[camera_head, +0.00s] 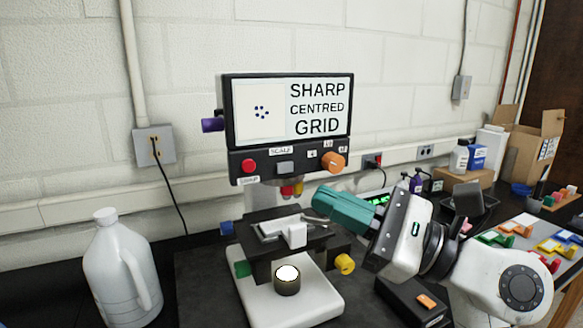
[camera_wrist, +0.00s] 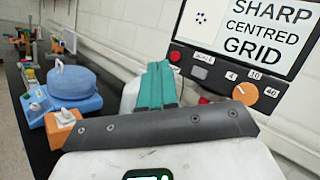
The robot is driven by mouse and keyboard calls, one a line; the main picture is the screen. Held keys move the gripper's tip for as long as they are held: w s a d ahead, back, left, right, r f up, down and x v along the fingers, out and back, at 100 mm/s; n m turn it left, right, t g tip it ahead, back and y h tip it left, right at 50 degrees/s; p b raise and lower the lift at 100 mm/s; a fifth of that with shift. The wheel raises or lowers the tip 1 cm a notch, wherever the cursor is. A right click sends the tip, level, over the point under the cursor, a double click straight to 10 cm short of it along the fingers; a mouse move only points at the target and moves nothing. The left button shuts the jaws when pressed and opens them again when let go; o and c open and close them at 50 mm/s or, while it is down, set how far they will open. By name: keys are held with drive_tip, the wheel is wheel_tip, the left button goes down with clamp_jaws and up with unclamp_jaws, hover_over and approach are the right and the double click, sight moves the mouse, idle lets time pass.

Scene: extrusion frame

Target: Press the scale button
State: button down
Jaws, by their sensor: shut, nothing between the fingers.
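My gripper (camera_head: 318,198) has teal fingers, which are shut together and empty. In the head view they are below and right of the button, apart from it. In the wrist view the teal fingers (camera_wrist: 160,66) point up toward the panel. The screen (camera_head: 318,110) reads "SHARP CENTRED GRID" beside a cluster of dark dots.
A red button (camera_head: 249,166) is left of the scale button, and an orange knob (camera_head: 333,162) is right. The microscope stage (camera_head: 290,236) and a lit lamp (camera_head: 287,280) are below. A white jug (camera_head: 122,270) stands left. A blue device (camera_wrist: 75,88) shows in the wrist view.

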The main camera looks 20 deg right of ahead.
sight(285, 167)
drive_tip(key=shift+w, duration=0.1)
drive_tip(key=w, duration=0.8)
drive_tip(key=shift+w+b, duration=0.3)
drive_tip(key=shift+b, duration=0.1)
drive_tip(key=shift+w, duration=0.1)
idle(1.8)
drive_tip(key=shift+w, duration=0.35)
drive_tip(key=shift+w+b, duration=0.4)
drive_tip(key=shift+b, duration=0.1)
idle(0.5)
drive_tip(key=shift+s, duration=0.85)
